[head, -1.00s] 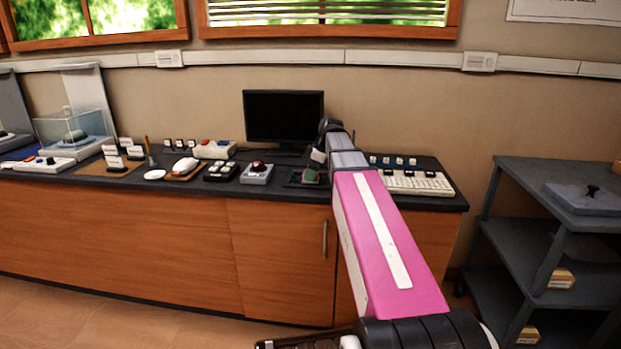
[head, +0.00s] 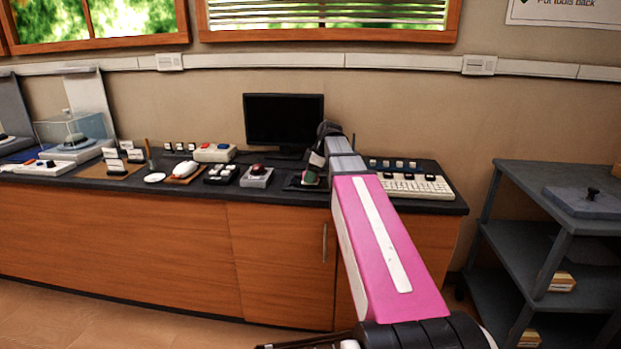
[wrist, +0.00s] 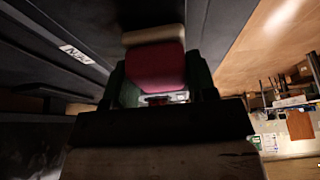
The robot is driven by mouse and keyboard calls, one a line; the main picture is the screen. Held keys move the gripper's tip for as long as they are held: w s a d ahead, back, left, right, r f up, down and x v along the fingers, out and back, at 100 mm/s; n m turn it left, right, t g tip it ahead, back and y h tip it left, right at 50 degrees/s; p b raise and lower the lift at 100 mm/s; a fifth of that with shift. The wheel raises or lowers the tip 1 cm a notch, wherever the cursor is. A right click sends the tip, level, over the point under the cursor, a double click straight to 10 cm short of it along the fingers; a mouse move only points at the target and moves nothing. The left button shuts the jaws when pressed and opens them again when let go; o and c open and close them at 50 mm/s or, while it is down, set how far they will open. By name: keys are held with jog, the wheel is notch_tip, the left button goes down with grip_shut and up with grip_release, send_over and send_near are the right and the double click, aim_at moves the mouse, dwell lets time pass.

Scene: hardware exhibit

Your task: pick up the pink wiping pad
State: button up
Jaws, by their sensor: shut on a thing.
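The pink wiping pad (wrist: 156,66) is a deep pink block with a beige strip along its upper edge in the wrist view. My gripper (wrist: 157,82) is shut on it, with a dark green finger at each side. In the head view my gripper (head: 311,177) is small and low over a dark tray (head: 292,187) on the counter, and it hides most of the pad. I cannot tell whether the pad still touches the tray.
A monitor (head: 284,120) stands behind. Other exhibits line the counter (head: 105,184) further left. A grey shelf cart (head: 545,175) stands at the right.

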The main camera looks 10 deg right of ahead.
jog(key=shift+r, duration=0.5)
notch_tip(320, 180, up, 3)
jog(key=shift+f, duration=0.2)
jog(key=s+a+r, duration=0.4)
jog(key=a+r, duration=0.2)
jog(key=a, duration=0.4)
jog(key=shift+s+a+r, duration=0.35)
jog(key=shift+a+r, duration=0.05)
